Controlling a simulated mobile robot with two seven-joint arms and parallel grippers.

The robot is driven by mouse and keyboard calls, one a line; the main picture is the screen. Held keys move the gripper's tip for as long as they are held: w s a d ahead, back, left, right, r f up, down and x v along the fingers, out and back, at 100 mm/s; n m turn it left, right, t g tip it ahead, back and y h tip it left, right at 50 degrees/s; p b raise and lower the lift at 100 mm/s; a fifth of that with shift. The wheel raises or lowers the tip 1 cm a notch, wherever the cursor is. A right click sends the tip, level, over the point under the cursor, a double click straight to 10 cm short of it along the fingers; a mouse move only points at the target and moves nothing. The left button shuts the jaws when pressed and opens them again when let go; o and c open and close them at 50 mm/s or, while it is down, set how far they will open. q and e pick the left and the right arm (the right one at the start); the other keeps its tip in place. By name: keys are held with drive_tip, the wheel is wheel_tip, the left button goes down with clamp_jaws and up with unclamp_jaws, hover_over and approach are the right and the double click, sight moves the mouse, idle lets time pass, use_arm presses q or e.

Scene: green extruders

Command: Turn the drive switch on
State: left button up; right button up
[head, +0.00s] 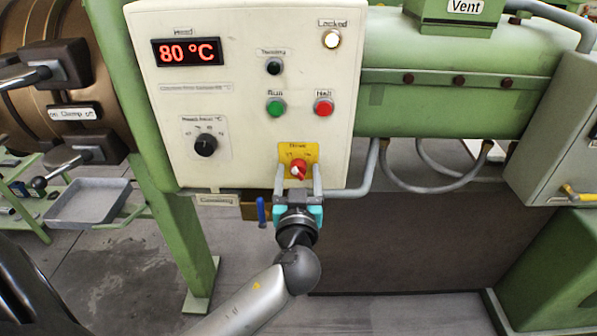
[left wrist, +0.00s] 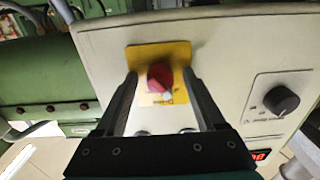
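The drive switch (head: 299,168) is a red rotary knob on a yellow plate (head: 312,149), low on the cream control panel (head: 238,120). In the left wrist view the red knob (left wrist: 158,78) sits between my two finger ends, with its yellow plate (left wrist: 182,50) behind. My left gripper (head: 298,178) reaches up from below, one finger on each side of the knob. The fingers stand apart, with a visible gap to the knob in the wrist view. The plate's small lettering is too blurred to read. My right gripper is not in view.
The panel also carries a red 80 °C display (head: 188,52), a green button (head: 276,108), a red button (head: 323,107), a black dial (head: 206,145) and a lit lamp (head: 331,39). A blue-handled valve (head: 261,211) is close left of my gripper. A hose (head: 372,165) runs to the right.

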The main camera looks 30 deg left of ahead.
use_arm(q)
clamp_jaws()
idle(0.4)
drive_tip(key=shift+m, duration=0.4)
drive_tip(key=m, duration=0.3)
drive_tip(key=shift+r, duration=0.1)
drive_tip(key=m+p, duration=0.1)
drive_tip(key=m, duration=0.1)
drive_tip(key=shift+m, duration=0.4)
drive_tip(key=m+p, duration=0.1)
drive_tip(key=m, duration=0.2)
drive_tip(key=shift+a, duration=0.1)
drive_tip(key=shift+m+p, duration=0.6)
drive_tip(key=shift+m, duration=1.6)
